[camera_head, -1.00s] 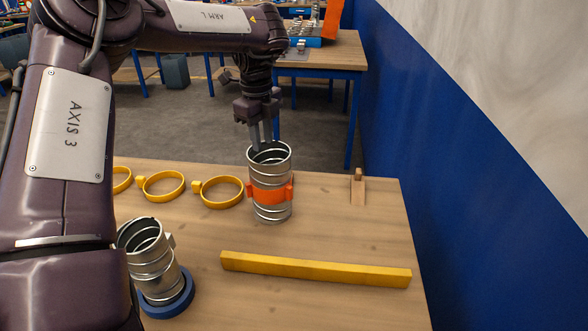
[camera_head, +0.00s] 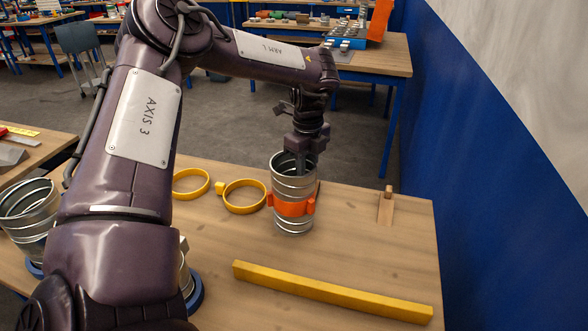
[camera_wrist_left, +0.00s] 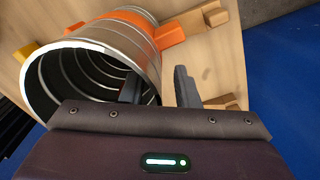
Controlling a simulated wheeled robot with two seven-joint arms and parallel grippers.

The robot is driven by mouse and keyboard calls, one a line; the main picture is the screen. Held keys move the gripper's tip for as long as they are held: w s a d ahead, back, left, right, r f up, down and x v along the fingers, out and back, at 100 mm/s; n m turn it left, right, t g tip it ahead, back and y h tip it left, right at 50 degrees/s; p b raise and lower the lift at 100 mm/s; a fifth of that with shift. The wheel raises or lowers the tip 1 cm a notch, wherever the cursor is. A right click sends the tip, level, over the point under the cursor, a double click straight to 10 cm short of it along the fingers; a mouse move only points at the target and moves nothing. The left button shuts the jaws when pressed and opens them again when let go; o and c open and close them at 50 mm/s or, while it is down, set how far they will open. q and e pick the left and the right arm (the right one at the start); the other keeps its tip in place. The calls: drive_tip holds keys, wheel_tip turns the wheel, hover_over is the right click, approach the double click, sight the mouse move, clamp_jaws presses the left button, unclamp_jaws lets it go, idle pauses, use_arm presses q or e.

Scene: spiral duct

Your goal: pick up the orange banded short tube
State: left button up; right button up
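The orange banded short tube (camera_head: 294,188) stands upright on the wooden table in the head view. It is ribbed silver metal with an orange band (camera_head: 291,206) around its lower half. My left gripper (camera_head: 308,162) points down at its top rim. In the left wrist view the tube (camera_wrist_left: 95,55) lies open-mouthed toward me. One finger of my left gripper (camera_wrist_left: 158,88) is inside the mouth and the other is outside the wall, with a visible gap beside the outer finger. My right gripper is not in view.
Yellow rings (camera_head: 244,196) lie left of the tube. A yellow bar (camera_head: 330,292) lies in front of it. A small wooden block (camera_head: 386,207) stands to the right. Another metal tube (camera_head: 30,210) is at far left. A blue wall borders the right side.

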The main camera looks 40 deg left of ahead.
use_arm(q)
drive_tip(key=shift+f, duration=0.5)
clamp_jaws()
drive_tip(key=shift+r, duration=0.1)
idle(1.0)
